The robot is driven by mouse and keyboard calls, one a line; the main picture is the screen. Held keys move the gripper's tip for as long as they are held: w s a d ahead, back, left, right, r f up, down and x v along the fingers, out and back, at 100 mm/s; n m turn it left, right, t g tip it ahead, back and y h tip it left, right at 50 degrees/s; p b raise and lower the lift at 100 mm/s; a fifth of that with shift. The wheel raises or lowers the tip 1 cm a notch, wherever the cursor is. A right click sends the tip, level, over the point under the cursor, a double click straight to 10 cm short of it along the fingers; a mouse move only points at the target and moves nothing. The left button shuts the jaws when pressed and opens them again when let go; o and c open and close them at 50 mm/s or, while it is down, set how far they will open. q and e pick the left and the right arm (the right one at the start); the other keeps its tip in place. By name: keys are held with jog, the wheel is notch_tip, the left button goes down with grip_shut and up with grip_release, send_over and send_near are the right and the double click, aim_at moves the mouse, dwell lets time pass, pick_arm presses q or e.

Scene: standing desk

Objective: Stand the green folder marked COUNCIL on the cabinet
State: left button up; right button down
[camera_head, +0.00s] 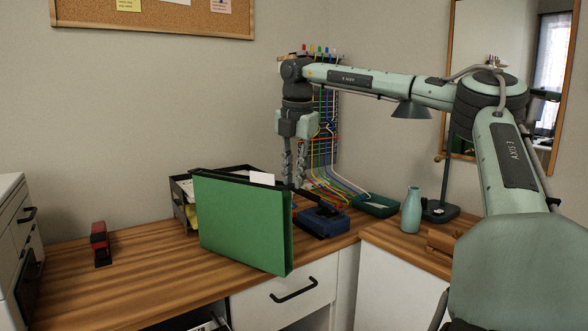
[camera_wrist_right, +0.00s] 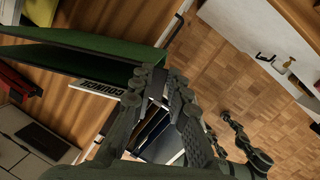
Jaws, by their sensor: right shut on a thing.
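The green folder (camera_head: 240,221) stands upright near the desk's front edge in the head view, its broad side facing me. The exact contact is partly hidden. A white cabinet (camera_head: 12,205) with dark handles stands at the far left.
A red stapler (camera_head: 100,243) sits on the desk between cabinet and folder. A dark tray (camera_head: 180,205) with papers is behind the folder. A blue box (camera_head: 322,222), teal bottle (camera_head: 411,210) and lamp (camera_head: 437,211) stand to the right. The desk's left part is mostly clear.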

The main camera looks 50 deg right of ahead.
jog(key=shift+f, duration=0.15)
dwell(0.4)
jog(key=c, duration=1.4)
grip_release()
jog(key=v, duration=1.2)
